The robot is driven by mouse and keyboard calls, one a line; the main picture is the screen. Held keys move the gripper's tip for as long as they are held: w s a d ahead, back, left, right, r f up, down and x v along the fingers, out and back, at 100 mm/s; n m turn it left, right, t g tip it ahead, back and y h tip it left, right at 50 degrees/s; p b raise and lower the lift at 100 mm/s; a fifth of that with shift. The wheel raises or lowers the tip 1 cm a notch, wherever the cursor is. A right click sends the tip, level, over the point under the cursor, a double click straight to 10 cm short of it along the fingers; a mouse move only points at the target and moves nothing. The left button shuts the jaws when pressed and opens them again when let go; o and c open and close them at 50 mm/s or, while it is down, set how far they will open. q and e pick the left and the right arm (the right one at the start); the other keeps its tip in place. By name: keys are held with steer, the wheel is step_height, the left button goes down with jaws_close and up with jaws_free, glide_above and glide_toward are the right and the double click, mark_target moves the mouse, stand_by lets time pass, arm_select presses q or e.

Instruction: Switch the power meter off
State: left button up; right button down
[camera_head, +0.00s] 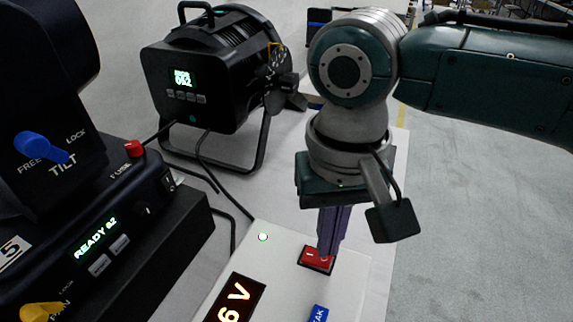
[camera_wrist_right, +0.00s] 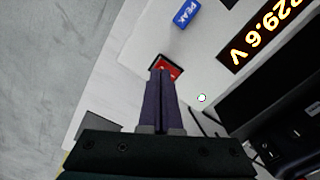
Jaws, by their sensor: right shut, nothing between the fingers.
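The power meter (camera_head: 284,252) is a white box at the bottom centre of the head view. Its display (camera_head: 235,298) is lit in orange, reading 229.6 V in the wrist view (camera_wrist_right: 262,35). A green-white lamp (camera_head: 263,237) on it glows. Its red rocker switch (camera_head: 312,258) sits near the right edge of the top. My right gripper (camera_head: 328,252) points down with purple fingers shut and empty, the tips at the switch. In the wrist view the fingertips (camera_wrist_right: 160,72) overlap the switch (camera_wrist_right: 171,66); I cannot tell whether they touch it. My left gripper is not in view.
A black par can (camera_head: 205,80) with a lit display stands behind the meter. A black moving-light base (camera_head: 100,240) with blue and yellow levers stands at left. Cables (camera_head: 215,180) run between them. A blue PEAK button (camera_head: 318,314) sits near the switch. Grey floor lies clear at right.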

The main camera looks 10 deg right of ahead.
steer(key=shift+f+b, duration=0.45)
steer(key=shift+f, duration=0.45)
steer(key=shift+r, duration=0.1)
step_height(320, 180, up, 3)
steer(key=p, duration=0.3)
step_height(320, 180, up, 4)
steer(key=p, duration=0.5)
steer(key=shift+p, duration=0.35)
